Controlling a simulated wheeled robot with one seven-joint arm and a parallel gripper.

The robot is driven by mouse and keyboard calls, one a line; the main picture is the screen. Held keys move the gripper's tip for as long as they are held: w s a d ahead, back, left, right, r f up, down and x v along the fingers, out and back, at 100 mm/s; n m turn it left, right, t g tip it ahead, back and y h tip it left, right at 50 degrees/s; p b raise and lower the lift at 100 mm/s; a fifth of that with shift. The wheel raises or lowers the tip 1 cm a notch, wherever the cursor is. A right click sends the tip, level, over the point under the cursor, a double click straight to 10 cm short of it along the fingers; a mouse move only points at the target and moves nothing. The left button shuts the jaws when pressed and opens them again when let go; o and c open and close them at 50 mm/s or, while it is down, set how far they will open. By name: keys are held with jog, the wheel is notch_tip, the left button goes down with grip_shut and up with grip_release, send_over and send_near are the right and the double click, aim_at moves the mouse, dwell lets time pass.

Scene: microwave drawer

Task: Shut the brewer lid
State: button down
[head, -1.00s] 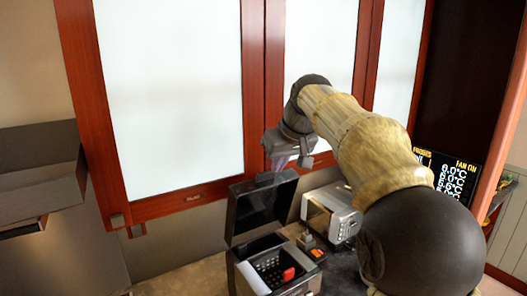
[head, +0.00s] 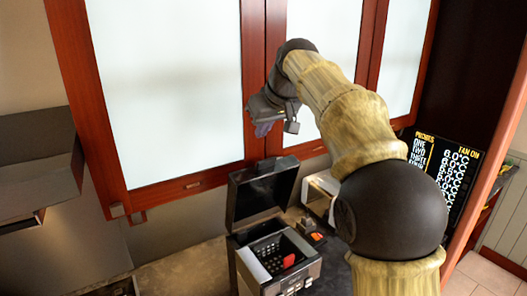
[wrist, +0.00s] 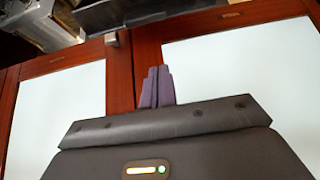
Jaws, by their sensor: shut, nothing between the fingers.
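The brewer (head: 246,267) is a dark box with grey edges on the counter, low in the head view. Its black lid (head: 262,193) stands open, hinged up at the back, and the inside shows a dark perforated basket and a red piece. My gripper (head: 262,130) is above the lid and apart from it, in front of the cabinet doors. In the wrist view its purple fingers (wrist: 156,88) are together with nothing between them. The brewer lid cannot be made out for certain in the wrist view.
Red-framed cabinets with frosted panels (head: 165,85) stand close behind my gripper. A white and grey appliance (head: 318,196) stands right of the brewer, partly hidden by my arm. A dark range hood (head: 38,160) is at left. Bare counter (head: 185,272) lies left of the brewer.

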aim_at(263, 162)
jog(key=x, duration=0.2)
jog(key=p+x, duration=0.1)
jog(key=x, duration=0.3)
jog(key=shift+s+d+f+p, duration=0.3)
jog(key=shift+f+p, duration=0.05)
jog(key=shift+p, duration=0.05)
jog(key=shift+s+d+f, duration=0.1)
jog(key=shift+s+d, duration=0.2)
jog(key=shift+s, duration=0.2)
jog(key=shift+s+d+f, duration=0.1)
jog(key=shift+s+d, duration=0.25)
jog(key=shift+s, duration=0.15)
jog(key=shift+s+d+f+p, duration=0.1)
jog(key=shift+f+p, duration=0.1)
jog(key=shift+p, duration=0.1)
